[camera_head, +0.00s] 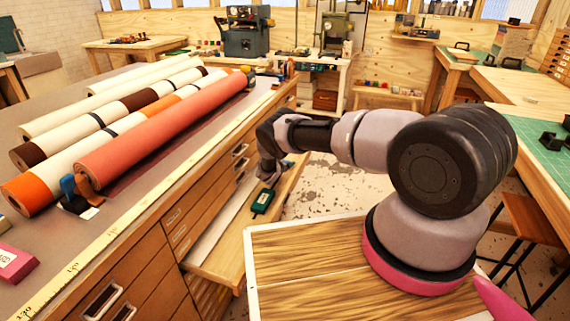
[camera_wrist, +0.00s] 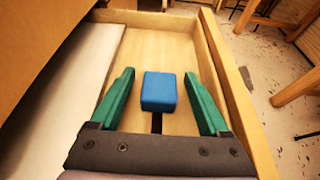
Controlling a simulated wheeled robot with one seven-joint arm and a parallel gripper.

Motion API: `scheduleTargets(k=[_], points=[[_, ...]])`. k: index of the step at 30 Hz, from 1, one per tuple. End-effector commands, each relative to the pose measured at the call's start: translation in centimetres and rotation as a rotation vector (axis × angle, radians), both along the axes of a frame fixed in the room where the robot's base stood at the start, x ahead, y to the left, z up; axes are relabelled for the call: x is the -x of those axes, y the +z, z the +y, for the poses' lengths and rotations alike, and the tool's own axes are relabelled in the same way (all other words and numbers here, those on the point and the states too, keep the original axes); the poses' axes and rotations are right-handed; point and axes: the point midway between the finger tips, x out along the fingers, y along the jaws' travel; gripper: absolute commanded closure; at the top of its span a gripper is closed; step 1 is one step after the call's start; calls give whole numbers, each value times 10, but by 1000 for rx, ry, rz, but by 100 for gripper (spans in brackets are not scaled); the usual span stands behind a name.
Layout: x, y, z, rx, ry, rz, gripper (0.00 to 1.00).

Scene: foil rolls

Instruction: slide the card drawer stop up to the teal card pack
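In the wrist view a plain blue block (camera_wrist: 159,92) sits in the open drawer (camera_wrist: 246,105), with a dark narrow strip below it in the picture. I cannot tell for sure whether it is the card drawer stop. My gripper (camera_wrist: 158,74) is open, its green fingers on either side of the block with gaps showing. In the head view my gripper (camera_head: 268,174) is over the pulled-out drawer. A dark green piece (camera_head: 263,201) shows just below it; I cannot tell whether that is a finger or the teal card pack. No pack is clearly identifiable.
A pale panel (camera_wrist: 72,80) runs along the drawer's left side in the wrist view. The drawer cabinet (camera_head: 150,265) carries several long rolls (camera_head: 160,120), a yellow ruler (camera_head: 120,232) and a pink box (camera_head: 16,264). Open floor (camera_head: 335,185) lies right of the drawer.

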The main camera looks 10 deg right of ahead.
Motion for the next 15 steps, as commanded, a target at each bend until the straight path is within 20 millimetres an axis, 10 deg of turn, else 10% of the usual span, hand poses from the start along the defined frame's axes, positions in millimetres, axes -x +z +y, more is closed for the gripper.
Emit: scheduleTargets(k=[1, 6, 15], points=[[0, 0, 0, 0, 0, 0, 39], [0, 0, 0, 0, 0, 0, 100], [0, 0, 0, -1, 0, 0, 100]])
